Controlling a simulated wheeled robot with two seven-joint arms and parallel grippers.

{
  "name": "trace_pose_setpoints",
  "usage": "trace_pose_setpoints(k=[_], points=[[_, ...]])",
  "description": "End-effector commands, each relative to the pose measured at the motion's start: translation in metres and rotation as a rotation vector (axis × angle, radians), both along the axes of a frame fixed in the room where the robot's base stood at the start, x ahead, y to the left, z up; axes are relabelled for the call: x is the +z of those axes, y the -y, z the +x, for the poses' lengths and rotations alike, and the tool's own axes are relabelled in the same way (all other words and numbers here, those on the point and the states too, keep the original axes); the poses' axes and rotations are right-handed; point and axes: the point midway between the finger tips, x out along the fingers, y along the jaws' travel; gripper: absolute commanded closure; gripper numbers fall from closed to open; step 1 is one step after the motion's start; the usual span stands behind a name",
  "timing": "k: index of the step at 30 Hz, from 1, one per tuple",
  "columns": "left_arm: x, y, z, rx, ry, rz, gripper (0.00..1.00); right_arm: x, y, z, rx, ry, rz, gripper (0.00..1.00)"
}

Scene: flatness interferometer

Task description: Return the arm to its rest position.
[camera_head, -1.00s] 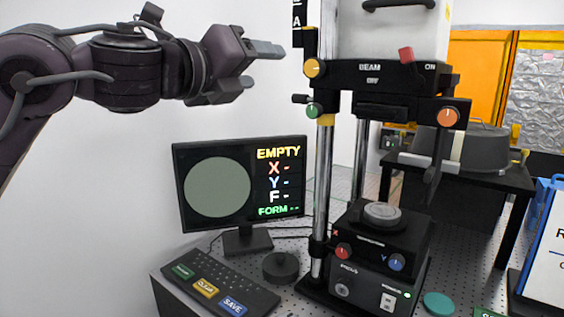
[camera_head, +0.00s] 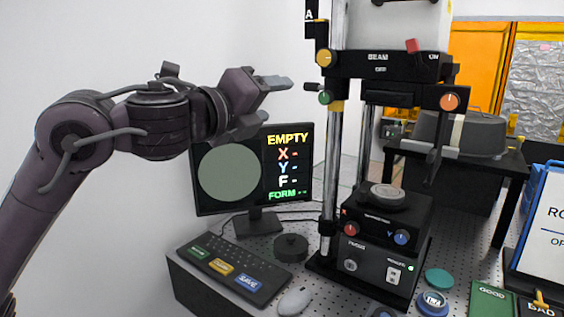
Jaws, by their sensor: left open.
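My right gripper is not in view.
The monitor (camera_head: 286,198) reads EMPTY. A keyboard (camera_head: 228,268) with coloured keys, a dark round puck (camera_head: 290,247) and a mouse (camera_head: 294,301) are in front. A teal disc (camera_head: 439,278) and a green GOOD tray (camera_head: 491,296) lie at right. The left wall area is clear.

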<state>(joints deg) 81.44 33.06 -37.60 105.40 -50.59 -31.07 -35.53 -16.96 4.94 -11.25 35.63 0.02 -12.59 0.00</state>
Motion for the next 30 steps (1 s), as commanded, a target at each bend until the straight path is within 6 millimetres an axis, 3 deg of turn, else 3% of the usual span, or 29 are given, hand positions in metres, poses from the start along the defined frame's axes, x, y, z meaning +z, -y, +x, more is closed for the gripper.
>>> trace_pose_setpoints(k=[5, 10, 17, 23, 26, 30], points=[[-0.048, 0.009, 0.007, 0.016, -0.114, -0.137, 0.41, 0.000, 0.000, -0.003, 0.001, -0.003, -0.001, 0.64], [-0.114, 0.009, 0.009, 0.078, -0.295, -0.359, 0.41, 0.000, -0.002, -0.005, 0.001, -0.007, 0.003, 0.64], [-0.216, -0.014, -0.003, 0.265, -0.595, -0.713, 0.41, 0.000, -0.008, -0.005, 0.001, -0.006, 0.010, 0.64], [-0.312, -0.051, -0.034, 0.520, -0.867, -1.007, 0.41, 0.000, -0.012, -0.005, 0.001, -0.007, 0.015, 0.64], [-0.361, -0.074, -0.059, 0.684, -0.997, -1.145, 0.41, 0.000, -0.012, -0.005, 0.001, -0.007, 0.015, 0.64], [-0.425, -0.105, -0.108, 0.943, -1.156, -1.318, 0.41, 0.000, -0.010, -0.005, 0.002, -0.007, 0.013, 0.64]])
